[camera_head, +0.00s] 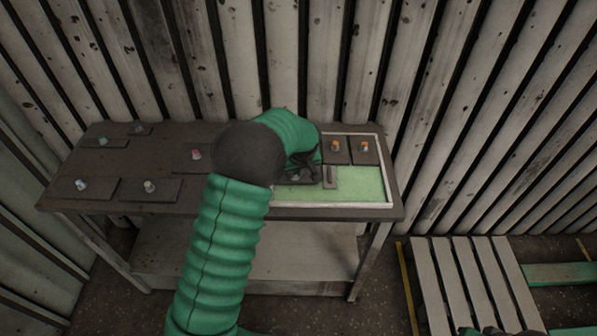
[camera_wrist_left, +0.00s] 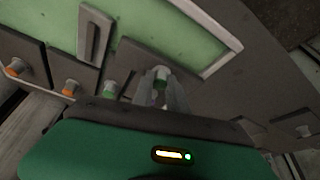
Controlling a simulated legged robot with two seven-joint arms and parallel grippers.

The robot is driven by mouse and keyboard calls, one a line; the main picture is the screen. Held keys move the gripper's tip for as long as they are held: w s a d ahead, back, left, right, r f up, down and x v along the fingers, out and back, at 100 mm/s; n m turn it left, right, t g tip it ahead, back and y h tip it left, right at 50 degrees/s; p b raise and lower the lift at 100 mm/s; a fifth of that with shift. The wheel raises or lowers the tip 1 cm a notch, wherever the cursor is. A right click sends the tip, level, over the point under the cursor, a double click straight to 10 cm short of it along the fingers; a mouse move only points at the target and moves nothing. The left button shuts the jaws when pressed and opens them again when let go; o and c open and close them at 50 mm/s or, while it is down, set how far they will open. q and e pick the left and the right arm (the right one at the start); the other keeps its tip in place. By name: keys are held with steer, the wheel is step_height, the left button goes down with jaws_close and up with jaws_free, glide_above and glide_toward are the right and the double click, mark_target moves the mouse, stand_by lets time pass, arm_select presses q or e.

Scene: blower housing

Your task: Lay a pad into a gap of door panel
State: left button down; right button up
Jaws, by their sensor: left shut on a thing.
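The door panel (camera_head: 350,194) is a green board in a raised pale frame at the right end of the table; the wrist view shows its green face (camera_wrist_left: 165,30). My left gripper (camera_head: 300,172) is over the panel's left part, partly hidden by my arm. In the wrist view its fingers (camera_wrist_left: 160,92) are shut on the knob of a dark pad (camera_wrist_left: 133,60). This pad is at the panel, inside or over its frame; I cannot tell whether it is seated. Two pads with orange knobs (camera_head: 335,147) (camera_head: 363,147) lie along the panel's far side. A pad with a bar handle (camera_head: 329,177) lies beside the held pad.
Several dark pads with knobs lie on the table's left part, such as a front one (camera_head: 149,188) and one near my arm (camera_head: 196,156). A corrugated wall stands behind the table. A slatted pallet (camera_head: 470,280) is on the floor at right.

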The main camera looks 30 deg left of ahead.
arm_select(q)
steer(key=shift+d+r, duration=0.15)
steer(key=shift+d, duration=0.25)
steer(key=shift+a+f+b, duration=0.1)
steer(key=shift+f+b, duration=0.2)
steer(key=shift+f, duration=0.15)
arm_select(e)
steer(key=shift+d+f, duration=0.2)
steer(key=shift+f, duration=0.15)
steer(key=shift+d, duration=0.15)
arm_select(q)
steer(key=shift+d+f, duration=0.15)
steer(key=shift+d, duration=0.1)
arm_select(e)
steer(key=shift+f, duration=0.2)
arm_select(q)
steer(key=c, duration=1.2)
jaws_free()
steer(key=shift+c, duration=0.2)
steer(key=o, duration=0.5)
